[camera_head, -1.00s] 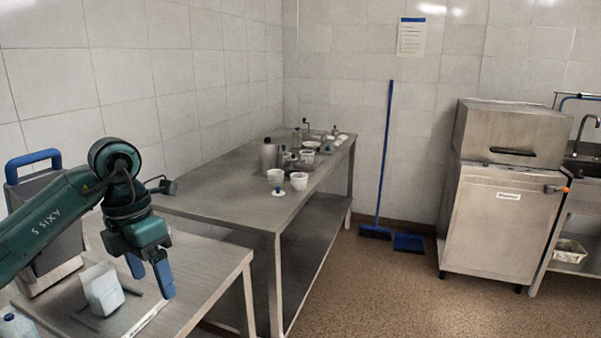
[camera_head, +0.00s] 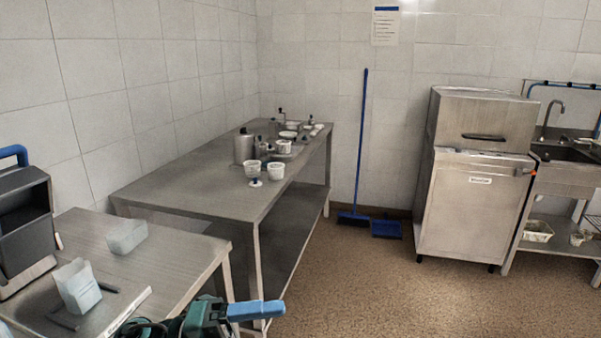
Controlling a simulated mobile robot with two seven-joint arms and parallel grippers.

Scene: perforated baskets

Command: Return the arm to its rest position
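My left arm shows low in the head view, coming in at the bottom edge. Its green gripper with blue fingers (camera_head: 256,310) points right, in front of the small steel table (camera_head: 176,262). Nothing shows in its fingers. They overlap from this angle, so I cannot tell how far apart they are. My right gripper is out of view.
A pale tilted container (camera_head: 77,286) and a translucent one (camera_head: 127,236) stand on the small table. A dark grey device (camera_head: 25,232) is at the far left. The long steel table (camera_head: 205,190) holds cups and jars. Floor (camera_head: 370,290) is clear at right.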

